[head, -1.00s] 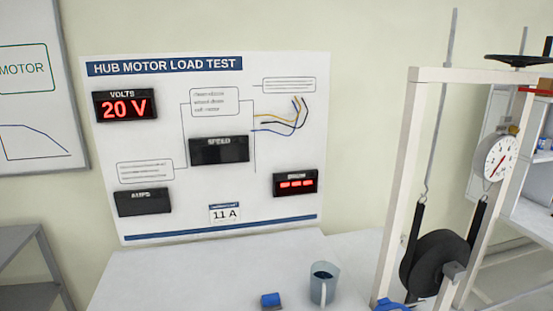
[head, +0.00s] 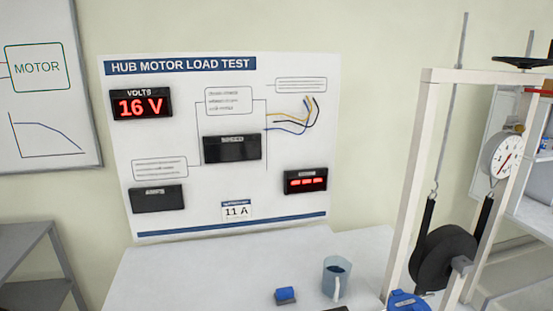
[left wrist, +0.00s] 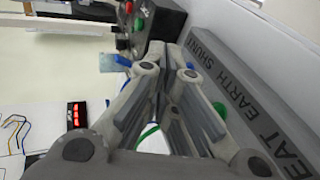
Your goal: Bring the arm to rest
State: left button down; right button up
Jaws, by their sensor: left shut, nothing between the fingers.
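My left gripper (left wrist: 165,55) shows in the left wrist view, with its two grey fingers together and nothing seen between them. A box with red and green buttons (left wrist: 140,25) is beyond the fingertips. The left gripper cannot be made out in the head view, where only a small dark shape shows at the bottom edge. My right gripper is in neither view.
The load test board (head: 215,110) stands behind the white bench (head: 200,270), its volts display (head: 141,103) reading 16 V. A blue-grey mug (head: 336,277) and a small blue block (head: 285,295) are on the bench. A white frame (head: 405,190) holds a black wheel (head: 443,258) and a dial (head: 506,155).

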pick_arm(q)
jog(key=s+d+f+m+g+y, duration=0.1)
jog(key=s+d+f+m+y, duration=0.15)
jog(key=s, duration=0.25)
jog(key=s+d+f+m+g+y, duration=0.1)
jog(key=s+f+m+y, duration=0.2)
jog(key=s, duration=0.3)
jog(key=s+a+r+m+y, duration=0.1)
jog(key=s+a+r+y, duration=0.3)
jog(key=s+a+y, duration=0.25)
notch_tip(320, 180, down, 32)
jog(key=b, duration=0.6)
jog(key=s+a+f+g+b, duration=0.1)
jog(key=s+f+b, duration=0.1)
jog(key=s+f, duration=0.6)
jog(key=s+a+f+b, duration=0.2)
jog(key=s+f, duration=0.7)
jog(key=f, duration=0.4)
jog(key=shift+g, duration=0.4)
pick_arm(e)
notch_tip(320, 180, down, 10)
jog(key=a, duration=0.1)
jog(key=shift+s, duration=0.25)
